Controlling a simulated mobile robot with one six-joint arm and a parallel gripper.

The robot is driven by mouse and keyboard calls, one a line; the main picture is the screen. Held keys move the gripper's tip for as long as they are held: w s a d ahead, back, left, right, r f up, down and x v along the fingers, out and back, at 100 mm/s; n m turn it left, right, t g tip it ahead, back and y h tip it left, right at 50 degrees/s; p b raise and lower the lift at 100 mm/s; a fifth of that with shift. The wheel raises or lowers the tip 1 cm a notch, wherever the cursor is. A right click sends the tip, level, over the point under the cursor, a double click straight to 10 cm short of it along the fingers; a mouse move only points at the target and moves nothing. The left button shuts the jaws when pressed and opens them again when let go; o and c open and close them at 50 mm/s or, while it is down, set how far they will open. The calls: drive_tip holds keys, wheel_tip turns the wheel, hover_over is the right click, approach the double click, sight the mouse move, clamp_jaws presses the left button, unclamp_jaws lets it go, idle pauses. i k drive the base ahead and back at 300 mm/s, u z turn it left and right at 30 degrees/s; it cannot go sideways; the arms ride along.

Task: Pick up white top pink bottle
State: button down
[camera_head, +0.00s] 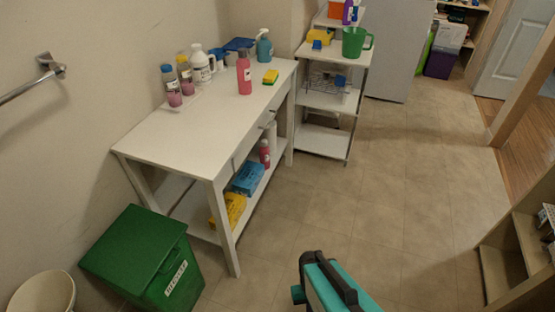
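Two other bottles with pink contents stand near the wall, one with a blue cap (172,88) and one with a yellow cap (186,76). Another pink bottle (264,154) stands on the table's lower shelf. The fingertips of my gripper do not show. A teal and black shape at the bottom edge may be part of my own body.
The white table (160,140) also holds a white jug (202,68), a teal spray bottle (264,48) and a yellow sponge (270,77). A green bin (130,255) stands at its near left. A shelf cart (323,102) stands beyond. The floor to the right is clear.

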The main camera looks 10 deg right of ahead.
sight(265, 150)
drive_tip(key=u, duration=0.4)
drive_tip(key=k, duration=0.4)
drive_tip(key=z, duration=1.65)
drive_tip(key=i, duration=1.75)
